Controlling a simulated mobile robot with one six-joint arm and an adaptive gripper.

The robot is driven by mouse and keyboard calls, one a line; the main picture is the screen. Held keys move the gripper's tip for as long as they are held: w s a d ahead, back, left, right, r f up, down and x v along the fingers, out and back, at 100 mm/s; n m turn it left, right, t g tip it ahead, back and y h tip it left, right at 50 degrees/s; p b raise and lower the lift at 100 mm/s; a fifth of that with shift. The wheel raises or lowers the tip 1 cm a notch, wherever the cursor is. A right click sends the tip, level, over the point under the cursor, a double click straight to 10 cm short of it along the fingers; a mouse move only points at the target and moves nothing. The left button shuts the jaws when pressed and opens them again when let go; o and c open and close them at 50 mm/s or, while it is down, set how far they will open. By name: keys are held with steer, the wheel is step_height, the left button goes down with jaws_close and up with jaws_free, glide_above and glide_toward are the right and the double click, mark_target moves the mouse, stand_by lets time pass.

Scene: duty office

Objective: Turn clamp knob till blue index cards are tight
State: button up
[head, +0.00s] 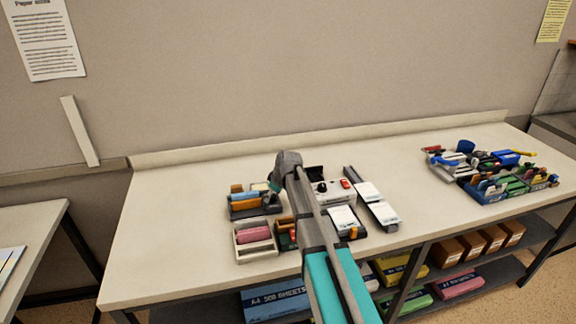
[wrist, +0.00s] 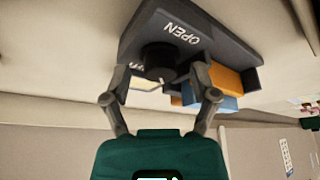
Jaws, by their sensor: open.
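The dark grey clamp box (wrist: 135,38) fills the upper middle of the wrist view, with the word OPEN on its face. Its round black knob (wrist: 158,58) sits between the fingers of my gripper (wrist: 162,70), which are apart on either side of it; I cannot tell whether they touch it. Beyond the knob are a blue block (wrist: 205,103), apparently the index cards, and an orange block (wrist: 228,80). In the head view the clamp box (head: 241,214) stands at the left of the cluster, and my gripper (head: 274,186) is at its right side, partly hidden by my arm.
A pale tray with a pink block (head: 254,234) stands in front of the clamp box. White devices (head: 334,190) and a long dark rail (head: 362,190) lie to the right. Another group of boxes (head: 487,190) is at the far right. The table's left part (head: 165,225) is clear.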

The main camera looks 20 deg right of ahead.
steer(key=n+g+y, duration=0.1)
steer(key=n, duration=0.3)
steer(key=shift+w+d, duration=0.1)
steer(key=shift+w, duration=0.1)
steer(key=n, duration=0.2)
steer(key=n+g, duration=0.1)
steer(key=n, duration=0.1)
steer(key=shift+w+g+y, duration=0.1)
steer(key=shift+g+y, duration=0.2)
steer(key=shift+y, duration=0.1)
steer(key=p+v, duration=0.2)
steer(key=shift+r, duration=0.3)
steer(key=p+v, duration=1)
steer(key=v, duration=0.1)
steer(key=shift+d+p, duration=0.15)
steer(key=shift+p, duration=0.2)
steer(key=s+a+f+m+h+b, duration=0.2)
steer(key=s+m, duration=0.5)
steer(key=s, duration=0.7)
steer(key=s+a+f+m+g+h+b, duration=0.1)
steer(key=s+a+f+m+h+b, duration=0.1)
steer(key=s+m, duration=0.6)
steer(key=shift+s+a+f, duration=0.85)
steer(key=shift+s+a, duration=0.1)
steer(key=shift+s, duration=2.1)
